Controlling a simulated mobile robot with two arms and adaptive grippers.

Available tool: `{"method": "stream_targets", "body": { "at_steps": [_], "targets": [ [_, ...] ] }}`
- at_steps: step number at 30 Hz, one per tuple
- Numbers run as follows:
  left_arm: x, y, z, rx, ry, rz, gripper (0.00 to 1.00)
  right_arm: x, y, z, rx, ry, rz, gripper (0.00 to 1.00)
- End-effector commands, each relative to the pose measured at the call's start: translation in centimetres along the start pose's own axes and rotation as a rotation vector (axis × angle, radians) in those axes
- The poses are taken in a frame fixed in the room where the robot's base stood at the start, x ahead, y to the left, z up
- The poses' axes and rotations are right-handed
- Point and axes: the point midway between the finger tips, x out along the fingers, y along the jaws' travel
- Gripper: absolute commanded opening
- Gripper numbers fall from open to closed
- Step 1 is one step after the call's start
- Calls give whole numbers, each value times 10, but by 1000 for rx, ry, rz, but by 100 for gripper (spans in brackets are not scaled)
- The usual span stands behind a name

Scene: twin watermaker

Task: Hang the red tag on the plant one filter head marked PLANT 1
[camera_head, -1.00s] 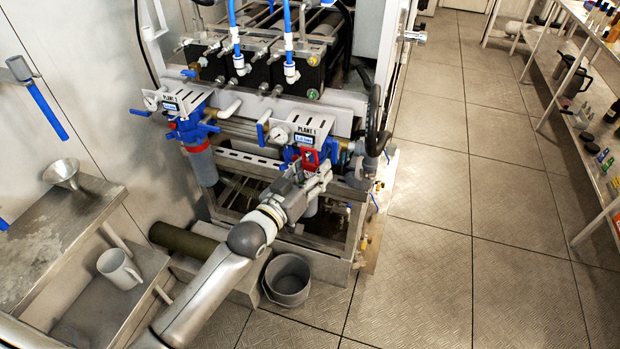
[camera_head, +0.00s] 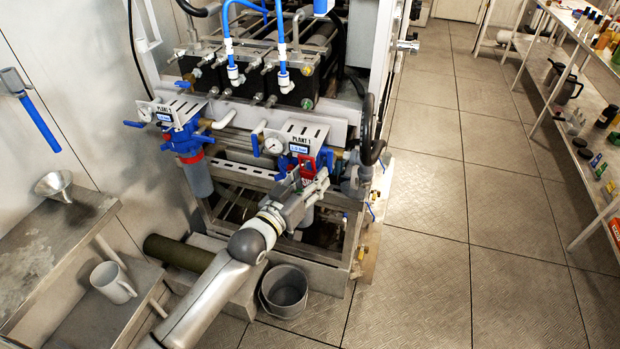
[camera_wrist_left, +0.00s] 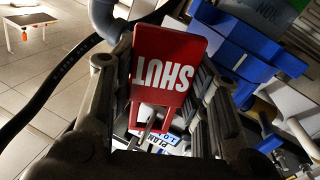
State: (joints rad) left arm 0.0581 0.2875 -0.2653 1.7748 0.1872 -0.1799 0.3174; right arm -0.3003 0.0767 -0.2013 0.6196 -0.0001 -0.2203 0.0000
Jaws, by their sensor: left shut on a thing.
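The red tag (camera_head: 307,169), lettered SHUT, is between the fingers of my left gripper (camera_head: 308,184), which is shut on it. In the left wrist view the red tag (camera_wrist_left: 166,72) reads upside down between the two finger linkages. The PLANT 1 filter head (camera_head: 291,163) is blue, under a white plate marked PLANT 1 with a small display and a round gauge. The tag is right in front of its right side. I cannot tell whether the tag hangs on it or only touches it. My right gripper is not in view.
A second filter head (camera_head: 184,140) with a blue body and red ring stands to the left. A grey bucket (camera_head: 285,292) is on the floor below. A side bench holds a mug (camera_head: 113,283) and a funnel (camera_head: 55,186). The floor at right is clear.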

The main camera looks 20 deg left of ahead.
Motion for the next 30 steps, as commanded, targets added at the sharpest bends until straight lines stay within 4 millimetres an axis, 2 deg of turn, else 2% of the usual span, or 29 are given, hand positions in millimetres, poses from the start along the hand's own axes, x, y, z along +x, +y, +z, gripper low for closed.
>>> {"method": "stream_targets", "body": {
  "at_steps": [2, 3, 9, 22, 26, 30],
  "targets": [
    [0, 0, 0, 0, 0, 0, 27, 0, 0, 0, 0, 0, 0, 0],
    [0, 0, 0, 0, 0, 0, 44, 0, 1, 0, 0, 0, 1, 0],
    [0, 0, 0, 0, 0, 0, 68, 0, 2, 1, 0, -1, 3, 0],
    [-6, -1, 1, 0, -1, -2, 68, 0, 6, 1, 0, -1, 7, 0],
    [-20, -1, 1, 0, -2, -2, 68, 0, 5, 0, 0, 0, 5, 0],
    [-44, 0, 2, 0, -3, -1, 68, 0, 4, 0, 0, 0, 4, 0]
  ]
}}
